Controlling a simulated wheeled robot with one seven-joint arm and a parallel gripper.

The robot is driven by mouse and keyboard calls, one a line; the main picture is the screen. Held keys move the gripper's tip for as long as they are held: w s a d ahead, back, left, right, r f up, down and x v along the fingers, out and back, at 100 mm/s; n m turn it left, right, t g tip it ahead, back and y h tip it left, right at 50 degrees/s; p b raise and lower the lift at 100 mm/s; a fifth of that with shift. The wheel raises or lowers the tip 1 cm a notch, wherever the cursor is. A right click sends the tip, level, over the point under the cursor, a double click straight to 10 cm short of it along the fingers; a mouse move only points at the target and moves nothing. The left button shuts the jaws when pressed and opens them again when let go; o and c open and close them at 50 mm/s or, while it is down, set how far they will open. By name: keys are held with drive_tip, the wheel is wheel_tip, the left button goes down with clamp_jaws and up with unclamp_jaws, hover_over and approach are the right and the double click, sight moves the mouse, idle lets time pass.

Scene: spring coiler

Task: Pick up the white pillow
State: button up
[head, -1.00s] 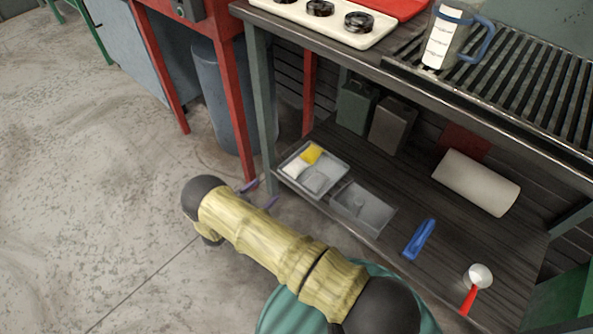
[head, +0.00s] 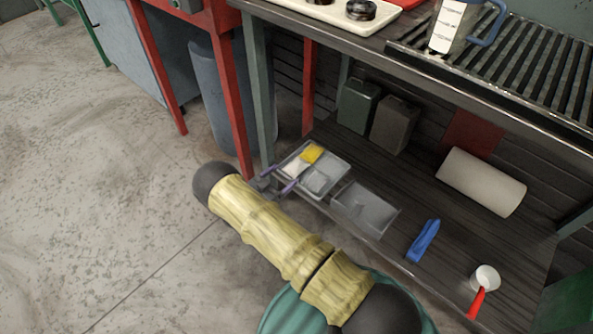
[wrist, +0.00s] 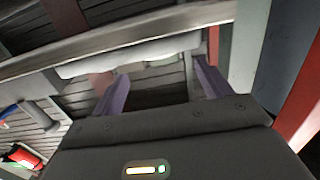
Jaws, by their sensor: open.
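The white pillow (head: 294,166) lies in the left part of a shallow pale tray (head: 336,160) on the lower shelf, beside a yellow piece (head: 312,154). A light grey piece (head: 317,181) lies in the same tray. My gripper (head: 281,177) is open, its two purple fingers at the tray's near left edge, close to the pillow. No pillow is held. In the wrist view my gripper (wrist: 160,80) shows its fingers wide apart with nothing between them; I cannot clearly make out the pillow there.
A second grey tray (head: 366,208) is to the right. Further right are a blue tool (head: 424,240), a white scoop (head: 486,278) and a white roll (head: 482,181). Dark canisters (head: 394,125) stand behind. The table leg (head: 258,90) and worktop edge are close by.

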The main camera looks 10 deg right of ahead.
sight(296, 164)
drive_tip(key=x, duration=0.2)
drive_tip(key=shift+w+d+f+b, duration=0.15)
drive_tip(key=shift+d+b, duration=0.05)
drive_tip(key=shift+b, duration=0.2)
drive_tip(key=shift+w+d, duration=0.1)
drive_tip(key=shift+d, duration=0.05)
drive_tip(key=shift+w+d+b, duration=0.2)
drive_tip(key=shift+d+b, duration=0.05)
drive_tip(key=shift+b, duration=0.05)
drive_tip(key=b+x, duration=0.3)
drive_tip(key=x, duration=0.1)
drive_tip(key=shift+w+f, duration=0.1)
drive_tip(key=shift+w+d, duration=0.15)
drive_tip(key=shift+w, duration=0.05)
